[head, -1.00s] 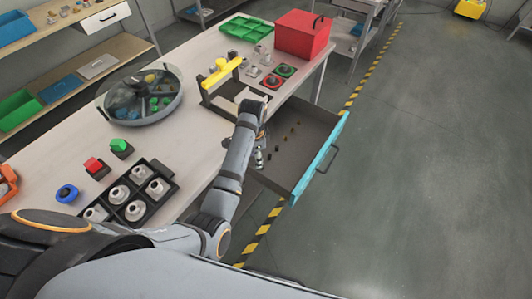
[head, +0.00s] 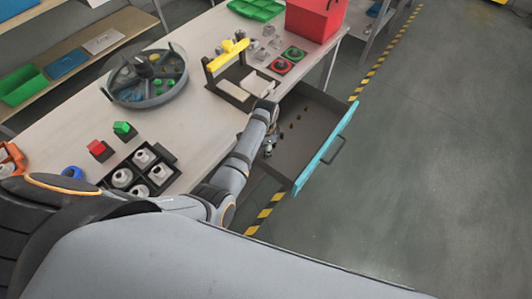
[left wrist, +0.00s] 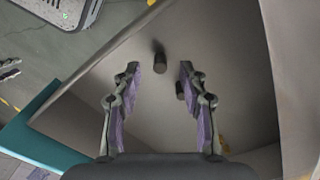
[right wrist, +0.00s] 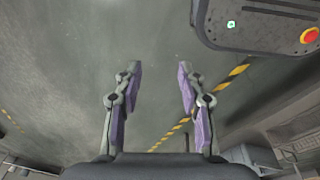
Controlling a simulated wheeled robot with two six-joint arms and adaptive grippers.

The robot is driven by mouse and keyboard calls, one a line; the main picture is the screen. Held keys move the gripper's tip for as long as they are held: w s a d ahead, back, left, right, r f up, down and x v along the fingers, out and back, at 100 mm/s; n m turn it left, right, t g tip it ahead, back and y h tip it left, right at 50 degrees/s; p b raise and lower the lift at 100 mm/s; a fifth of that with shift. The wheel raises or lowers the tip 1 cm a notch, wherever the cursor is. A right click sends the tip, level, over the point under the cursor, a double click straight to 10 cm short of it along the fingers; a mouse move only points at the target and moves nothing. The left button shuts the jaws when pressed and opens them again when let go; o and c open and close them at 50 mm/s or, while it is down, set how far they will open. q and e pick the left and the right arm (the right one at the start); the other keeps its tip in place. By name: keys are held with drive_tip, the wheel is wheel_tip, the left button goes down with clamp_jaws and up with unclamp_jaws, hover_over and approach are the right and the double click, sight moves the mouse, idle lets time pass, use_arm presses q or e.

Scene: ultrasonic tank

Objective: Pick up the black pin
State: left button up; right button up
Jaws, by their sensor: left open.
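Two dark pins show in the left wrist view inside the drawer. One black pin (left wrist: 160,62) stands just beyond the fingertips, roughly between them. The other dark pin (left wrist: 180,90) is beside the right-hand finger, which partly hides it. My left gripper (left wrist: 160,72) is open and empty, pointing down into the drawer. My right gripper (right wrist: 158,75) is open and empty over the floor.
On the table are a yellow-handled frame (head: 233,47), a round divided tank (head: 145,98), a black tray (head: 177,175) of white parts and a red box (head: 315,18).

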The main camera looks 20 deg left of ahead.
use_arm(q)
drive_tip(key=shift+f, duration=1.25)
drive_tip(key=shift+c, duration=0.3)
drive_tip(key=c, duration=0.7)
clamp_jaws()
use_arm(e)
drive_tip(key=shift+s+a+f, duration=0.1)
drive_tip(key=shift+s+a, duration=0.15)
drive_tip(key=shift+s, duration=0.7)
